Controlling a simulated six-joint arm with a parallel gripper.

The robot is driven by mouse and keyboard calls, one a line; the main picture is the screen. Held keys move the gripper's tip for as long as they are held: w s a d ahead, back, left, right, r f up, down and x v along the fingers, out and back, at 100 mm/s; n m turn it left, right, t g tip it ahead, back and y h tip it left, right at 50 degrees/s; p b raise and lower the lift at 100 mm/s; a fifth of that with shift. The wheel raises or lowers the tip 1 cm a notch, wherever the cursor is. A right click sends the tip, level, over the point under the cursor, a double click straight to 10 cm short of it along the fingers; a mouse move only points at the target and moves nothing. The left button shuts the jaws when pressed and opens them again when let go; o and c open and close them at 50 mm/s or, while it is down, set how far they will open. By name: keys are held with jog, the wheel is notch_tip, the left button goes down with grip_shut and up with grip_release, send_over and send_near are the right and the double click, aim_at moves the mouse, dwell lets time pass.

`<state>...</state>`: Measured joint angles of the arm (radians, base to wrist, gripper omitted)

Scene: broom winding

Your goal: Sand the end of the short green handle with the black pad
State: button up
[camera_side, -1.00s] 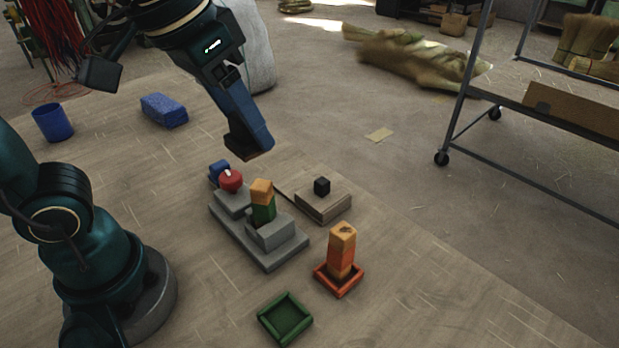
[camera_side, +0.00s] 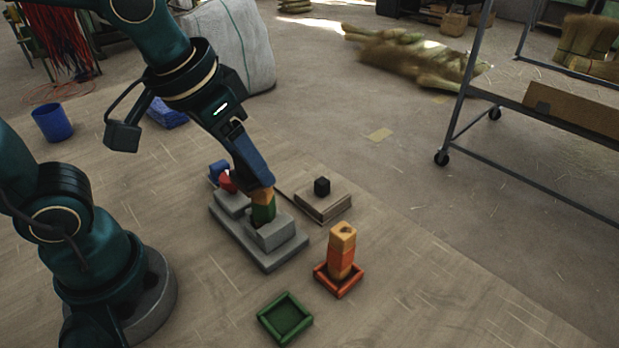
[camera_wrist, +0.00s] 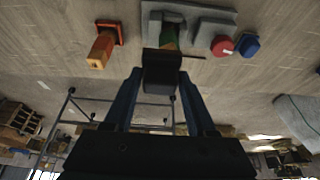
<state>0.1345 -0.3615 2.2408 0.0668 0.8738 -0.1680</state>
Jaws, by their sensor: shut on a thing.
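The short green handle (camera_side: 264,213) stands upright in the grey fixture (camera_side: 272,234); its tan end (camera_side: 267,197) is up. It also shows beyond the pad in the wrist view (camera_wrist: 168,36). My gripper (camera_side: 255,182) is directly over that end, tilted. In the wrist view its two fingers (camera_wrist: 160,80) are shut on a dark block, the black pad (camera_wrist: 163,72). The pad is at or just above the handle's end; I cannot tell whether they touch. The pad is mostly hidden by the gripper in the side view.
A green tray (camera_side: 285,318) is empty. A red knob (camera_side: 227,182) and blue piece (camera_side: 217,170) are close behind my gripper.

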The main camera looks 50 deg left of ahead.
notch_tip(320, 180, down, 2)
jog(key=shift+f, duration=0.1)
jog(key=shift+w+a+f, duration=0.15)
jog(key=shift+w+a, duration=0.25)
jog(key=shift+w, duration=0.15)
grip_shut()
jog(key=shift+w+a, duration=0.35)
jog(key=shift+w, duration=0.25)
jog(key=shift+w+a, duration=0.35)
jog(key=shift+w, duration=0.25)
jog(key=s+d, duration=0.2)
jog(key=s, duration=0.1)
jog(key=shift+s+d, duration=0.1)
jog(key=shift+s, duration=0.15)
jog(key=shift+r, duration=4)
